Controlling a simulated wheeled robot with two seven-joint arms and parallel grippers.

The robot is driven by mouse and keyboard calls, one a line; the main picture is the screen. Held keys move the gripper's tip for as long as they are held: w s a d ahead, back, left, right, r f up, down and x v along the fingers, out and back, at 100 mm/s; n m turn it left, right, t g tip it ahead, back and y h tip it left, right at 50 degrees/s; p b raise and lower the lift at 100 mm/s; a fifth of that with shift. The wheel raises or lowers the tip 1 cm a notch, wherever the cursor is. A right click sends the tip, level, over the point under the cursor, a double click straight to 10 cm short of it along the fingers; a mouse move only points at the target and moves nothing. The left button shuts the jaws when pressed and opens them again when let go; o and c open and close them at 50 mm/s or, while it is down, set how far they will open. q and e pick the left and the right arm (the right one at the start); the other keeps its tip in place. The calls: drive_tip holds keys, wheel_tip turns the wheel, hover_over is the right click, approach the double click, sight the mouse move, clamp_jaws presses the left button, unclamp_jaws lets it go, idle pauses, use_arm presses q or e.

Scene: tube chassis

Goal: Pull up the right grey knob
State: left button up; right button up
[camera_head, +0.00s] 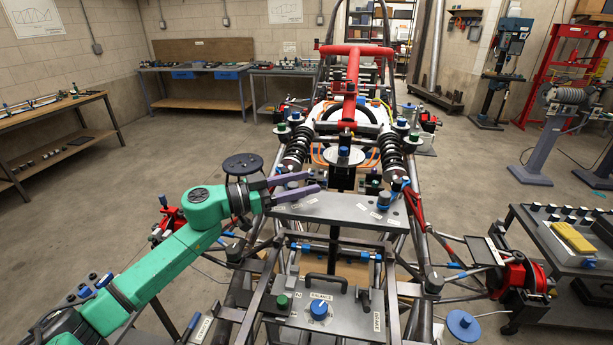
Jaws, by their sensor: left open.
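My left gripper (314,182) has two purple fingers and comes in from the left on a green arm. Its jaws are open and empty, over the left back part of a grey plate (335,208) across the chassis. A dark grey knob-like cylinder (434,284) stands on the right side of the tube frame, far to the right of and nearer than the gripper. A similar dark grey one (234,253) stands on the left side, near my forearm. I cannot tell for sure which one is the right grey knob. My right gripper is not in view.
A lower panel holds a blue knob (319,309), a green knob (282,301) and a black handle (324,282). Coil-spring dampers (391,156) and a red tube (350,85) rise behind. A cart (562,262) stands right.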

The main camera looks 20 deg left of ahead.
use_arm(q)
drive_tip(key=shift+w+d, duration=0.35)
clamp_jaws()
idle(1.2)
